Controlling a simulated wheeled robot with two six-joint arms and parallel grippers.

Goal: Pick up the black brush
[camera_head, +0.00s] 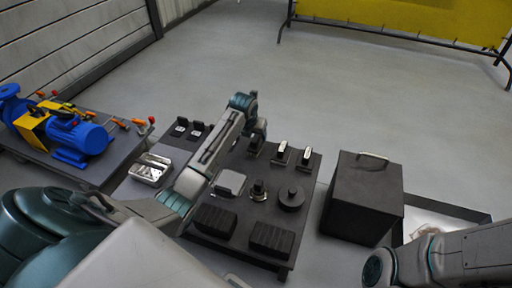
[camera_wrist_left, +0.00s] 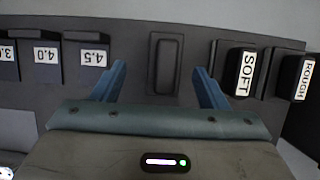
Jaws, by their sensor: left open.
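A black oblong piece (camera_wrist_left: 166,66), which looks like the black brush, lies on the dark bench top between the SOFT block and the 4.5 block. In the head view it is small and dark (camera_head: 255,143), partly hidden by my left arm. My left gripper (camera_wrist_left: 160,72) is open; its blue fingers stand on either side of the piece, with gaps on both sides. Nothing is held. In the head view the left gripper (camera_head: 259,134) is over the far edge of the dark bench. My right arm enters at the lower right, and its gripper does not show.
The SOFT block (camera_wrist_left: 242,72) and ROUGH block (camera_wrist_left: 300,78) stand to the right; the 4.5 block (camera_wrist_left: 90,55) stands to the left. The bench (camera_head: 240,160) also holds a round black disc (camera_head: 291,198) and ribbed black blocks (camera_head: 271,239). A dark box (camera_head: 364,197) stands right of it.

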